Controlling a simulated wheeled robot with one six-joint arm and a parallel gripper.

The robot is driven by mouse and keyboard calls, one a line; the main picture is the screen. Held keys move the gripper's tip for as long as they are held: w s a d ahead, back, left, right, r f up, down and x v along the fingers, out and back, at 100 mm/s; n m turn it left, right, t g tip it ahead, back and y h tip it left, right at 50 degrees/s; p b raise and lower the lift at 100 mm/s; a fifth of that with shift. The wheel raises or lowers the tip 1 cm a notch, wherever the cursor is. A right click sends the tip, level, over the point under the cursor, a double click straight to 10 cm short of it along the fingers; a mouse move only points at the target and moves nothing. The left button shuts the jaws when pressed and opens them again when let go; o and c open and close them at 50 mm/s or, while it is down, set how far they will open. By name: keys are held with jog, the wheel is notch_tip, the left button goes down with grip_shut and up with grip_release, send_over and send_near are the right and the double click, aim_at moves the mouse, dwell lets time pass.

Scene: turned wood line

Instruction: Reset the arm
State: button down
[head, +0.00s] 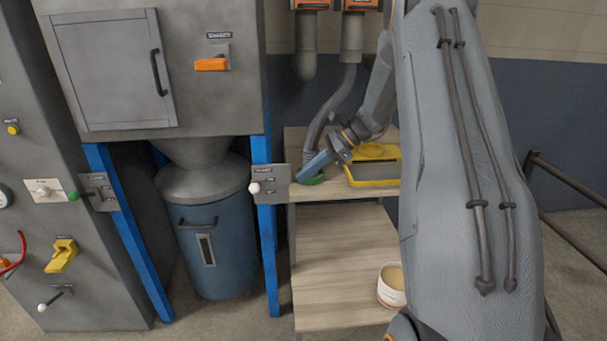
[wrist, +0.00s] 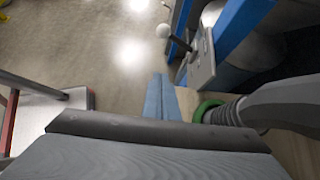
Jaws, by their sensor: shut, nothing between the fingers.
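My gripper (head: 312,165) is shut and empty, its blue fingers together. In the head view it is over the left part of the wooden shelf unit's top (head: 370,188), close to the green-rimmed end (head: 312,180) of a grey hose. My arm reaches there from the right. In the wrist view the shut fingers (wrist: 160,97) point away from the camera, with the green rim (wrist: 207,110) just right of them. I cannot tell whether the fingers touch the hose.
A white-knobbed lever (head: 254,188) on a blue post stands just left of the gripper. A yellow tray (head: 373,178) lies right of it on the shelf top. A white tub (head: 391,287) stands on the lower shelf. A blue drum (head: 214,250) stands under the grey machine.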

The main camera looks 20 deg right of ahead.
jog(key=s+a+n+g+h, duration=0.1)
jog(key=s+a+n+h, duration=0.2)
jog(key=s+n, duration=0.4)
jog(key=s+a+n+h, duration=0.3)
jog(key=s+a+n, duration=0.2)
jog(key=s, duration=0.9)
jog(key=s+a+n+g+h, duration=0.1)
jog(key=s+a+n+h, duration=0.2)
jog(key=s+n, duration=0.6)
jog(key=shift+s+a+n+g, duration=0.3)
jog(key=shift+s+a, duration=0.5)
jog(key=shift+a, duration=0.2)
